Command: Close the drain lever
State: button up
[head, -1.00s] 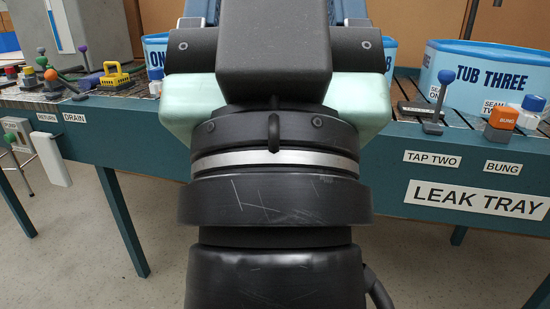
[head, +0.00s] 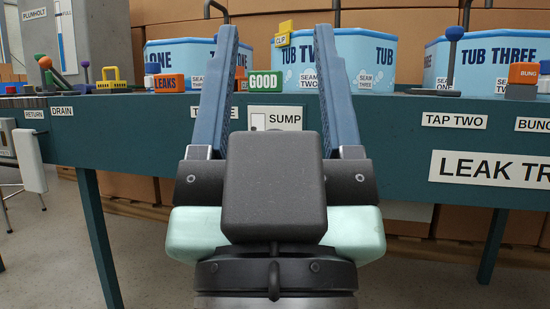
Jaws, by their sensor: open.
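A DRAIN label (head: 61,111) is on the front edge of the teal bench at the far left, beside a RETURN label (head: 35,113). Above these labels is a cluster of small levers with coloured knobs. A purple-knobbed lever (head: 85,66) stands nearly upright, and a lever with a green rod (head: 60,77) leans beside it. I cannot tell which one is the drain lever. My gripper (head: 275,32) is open and empty in the middle of the head view, its two blue fingers pointing up and away, well right of the levers.
A yellow handled piece (head: 115,82), an orange LEAKS block (head: 168,83) and a green GOOD block (head: 265,82) sit right of the levers. Blue tubs (head: 480,65) stand behind. A white handle (head: 29,160) hangs at the bench's left front. The floor in front is clear.

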aim_at(46, 63)
jog(key=u, duration=1.1)
